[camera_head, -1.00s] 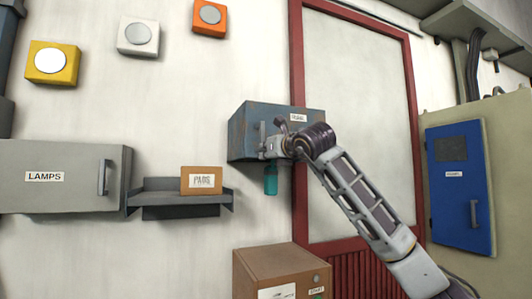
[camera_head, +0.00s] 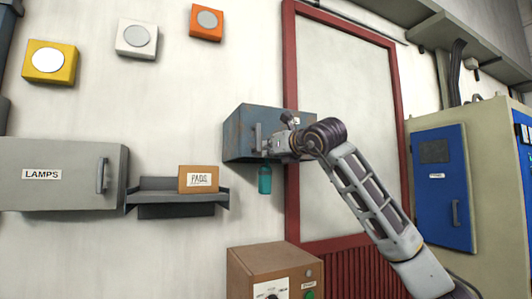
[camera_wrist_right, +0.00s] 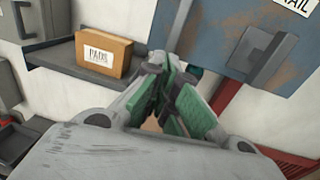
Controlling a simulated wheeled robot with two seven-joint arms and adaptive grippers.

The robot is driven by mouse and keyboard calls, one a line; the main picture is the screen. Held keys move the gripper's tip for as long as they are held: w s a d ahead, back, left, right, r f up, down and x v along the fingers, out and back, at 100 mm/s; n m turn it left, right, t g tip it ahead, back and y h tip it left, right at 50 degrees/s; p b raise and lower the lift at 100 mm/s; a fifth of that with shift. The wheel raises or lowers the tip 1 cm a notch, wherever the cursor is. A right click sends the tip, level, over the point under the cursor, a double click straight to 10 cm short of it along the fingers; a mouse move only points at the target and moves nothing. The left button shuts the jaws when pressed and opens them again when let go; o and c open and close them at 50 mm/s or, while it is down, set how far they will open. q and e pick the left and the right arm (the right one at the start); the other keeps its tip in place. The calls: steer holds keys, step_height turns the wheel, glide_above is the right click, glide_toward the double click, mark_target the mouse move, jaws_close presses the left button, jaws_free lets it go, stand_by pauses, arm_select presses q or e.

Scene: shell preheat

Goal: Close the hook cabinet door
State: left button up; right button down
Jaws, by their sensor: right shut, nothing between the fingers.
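The small blue-grey, rust-marked wall cabinet (camera_head: 238,135) is in the middle of the head view. I take it for the hook cabinet. Its door front (camera_wrist_right: 215,35) shows in the right wrist view, with a grey handle (camera_wrist_right: 265,55) and a label ending in "AIL". The door looks flush with the box or nearly so; a small gap cannot be ruled out. My right gripper (camera_head: 270,147) is shut and empty at the door's lower part, beside the handle. In the wrist view its green-padded fingers (camera_wrist_right: 170,85) are together near the door's lower edge; contact cannot be told. My left gripper is not in view.
A teal object (camera_head: 265,180) hangs below the cabinet. A shelf (camera_head: 160,198) with a PADS box (camera_head: 198,179) and a grey LAMPS cabinet (camera_head: 60,190) are to the left. A brown control box (camera_head: 245,262) stands below. A blue-doored cabinet (camera_head: 440,200) is at right.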

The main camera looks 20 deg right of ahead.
steer(key=s+b, duration=0.2)
steer(key=s, duration=0.6)
stand_by(0.6)
